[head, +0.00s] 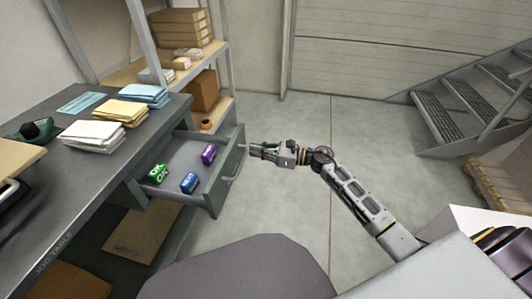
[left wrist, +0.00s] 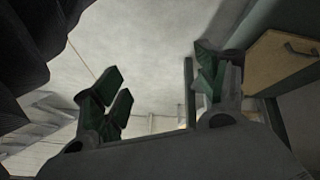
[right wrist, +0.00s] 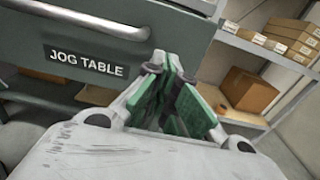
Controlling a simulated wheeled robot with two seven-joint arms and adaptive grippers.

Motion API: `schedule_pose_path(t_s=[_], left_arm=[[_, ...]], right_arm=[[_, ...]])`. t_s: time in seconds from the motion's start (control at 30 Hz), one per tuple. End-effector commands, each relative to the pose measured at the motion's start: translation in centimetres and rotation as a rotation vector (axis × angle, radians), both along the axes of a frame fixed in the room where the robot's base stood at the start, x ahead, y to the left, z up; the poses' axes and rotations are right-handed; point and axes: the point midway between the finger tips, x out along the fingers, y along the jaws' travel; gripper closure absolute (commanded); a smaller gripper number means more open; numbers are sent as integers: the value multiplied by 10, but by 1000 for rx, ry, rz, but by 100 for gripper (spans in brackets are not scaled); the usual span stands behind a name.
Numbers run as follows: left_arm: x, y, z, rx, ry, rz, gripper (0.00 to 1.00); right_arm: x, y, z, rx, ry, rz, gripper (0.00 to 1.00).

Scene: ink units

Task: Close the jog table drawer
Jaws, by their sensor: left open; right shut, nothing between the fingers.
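The jog table (head: 60,170) stands at the left in the head view, and its grey-green drawer (head: 224,192) is pulled out. Inside lie a green (head: 157,174), a blue (head: 189,183) and a purple ink unit (head: 208,154). The drawer front carries a bar handle (head: 229,181). My right gripper (head: 256,150) is shut and empty, by the far end of the drawer front. In the right wrist view its fingers (right wrist: 172,85) overlap the front's right end, with the handle (right wrist: 85,18) to their left; contact is unclear. My left gripper (left wrist: 158,85) is open and empty.
Paper stacks (head: 93,134) lie on the tabletop. A shelf (head: 200,75) with boxes stands behind the drawer. Metal stairs (head: 450,110) and a pallet (head: 495,185) are at the right. The floor (head: 300,220) in front of the drawer is clear.

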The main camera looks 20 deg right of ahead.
Motion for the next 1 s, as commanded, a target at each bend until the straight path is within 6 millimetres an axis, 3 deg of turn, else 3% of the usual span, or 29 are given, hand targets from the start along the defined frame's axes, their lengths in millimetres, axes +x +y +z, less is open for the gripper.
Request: schedule_pose_path(t_s=[0.3, 1.0], left_arm=[[-5, -2, -16, -15, -6, 9, 27], [0, -2, -16, -19, -18, 9, 27]], right_arm=[[14, 21, 0, 1, -1, 1, 100], [19, 28, 0, 0, 0, 0, 100]])
